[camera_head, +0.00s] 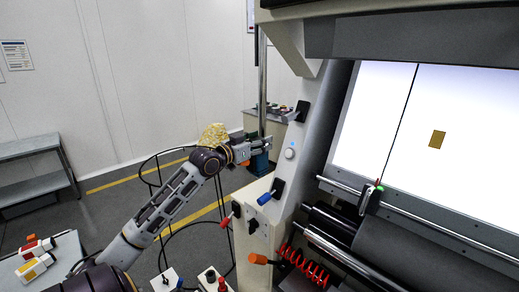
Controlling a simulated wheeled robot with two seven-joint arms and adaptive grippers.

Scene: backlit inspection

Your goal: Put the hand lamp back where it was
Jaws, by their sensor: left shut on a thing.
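My left gripper (243,152) reaches in from the lower left, beside the machine's side post. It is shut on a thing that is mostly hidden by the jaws. Small orange parts show at the fingers, and I take this to be the hand lamp (245,163), though its shape cannot be made out. A dark blue-green object (260,163) stands just behind the fingertips; I cannot tell whether they touch. My right gripper is not in view.
The machine has a bright backlit panel (455,125) with a brown patch (437,139). A black device (370,198) sits on its rail. A mottled yellow thing (213,134) shows behind my wrist. Black cables loop near my arm.

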